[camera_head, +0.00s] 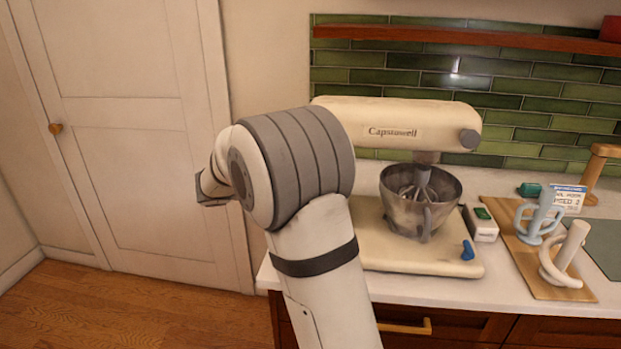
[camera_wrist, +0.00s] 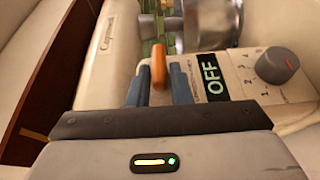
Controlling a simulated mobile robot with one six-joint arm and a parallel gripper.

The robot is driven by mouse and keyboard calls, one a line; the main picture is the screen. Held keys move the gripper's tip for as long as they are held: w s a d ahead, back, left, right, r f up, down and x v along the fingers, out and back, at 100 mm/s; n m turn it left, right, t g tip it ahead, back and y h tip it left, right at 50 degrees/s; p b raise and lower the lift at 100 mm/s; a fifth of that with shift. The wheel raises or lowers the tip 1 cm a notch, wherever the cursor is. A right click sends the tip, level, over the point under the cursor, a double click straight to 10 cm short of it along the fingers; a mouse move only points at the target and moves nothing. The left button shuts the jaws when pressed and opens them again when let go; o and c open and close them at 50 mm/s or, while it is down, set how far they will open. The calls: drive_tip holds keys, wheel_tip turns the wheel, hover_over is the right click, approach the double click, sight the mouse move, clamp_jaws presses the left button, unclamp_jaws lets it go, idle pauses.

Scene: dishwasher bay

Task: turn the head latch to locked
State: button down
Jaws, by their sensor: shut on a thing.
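The cream stand mixer (camera_head: 350,112) stands on the counter with its head lowered level over the steel bowl (camera_head: 405,212); a whisk hangs into the bowl. In the wrist view, an orange lever (camera_wrist: 158,66), which appears to be the head latch, stands on the mixer's side. My gripper (camera_wrist: 159,74) is shut on this lever, one blue-grey finger on each side. The lever points roughly up in that view. Its lower end and pivot are hidden between the fingers. In the head view my arm hides the gripper and the lever.
A dark OFF label (camera_wrist: 211,76) and a grey numbered dial (camera_wrist: 277,65) sit right of the fingers. A blue knob (camera_head: 467,250) is on the mixer's base. Open floor (camera_head: 130,310) is at the left.

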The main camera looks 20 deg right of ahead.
idle(0.6)
drive_tip(key=c, duration=1.3)
unclamp_jaws()
drive_tip(key=shift+w, duration=0.1)
drive_tip(key=b+v, duration=0.1)
drive_tip(key=v, duration=0.6)
drive_tip(key=shift+a+f, duration=0.15)
drive_tip(key=shift+a, duration=0.25)
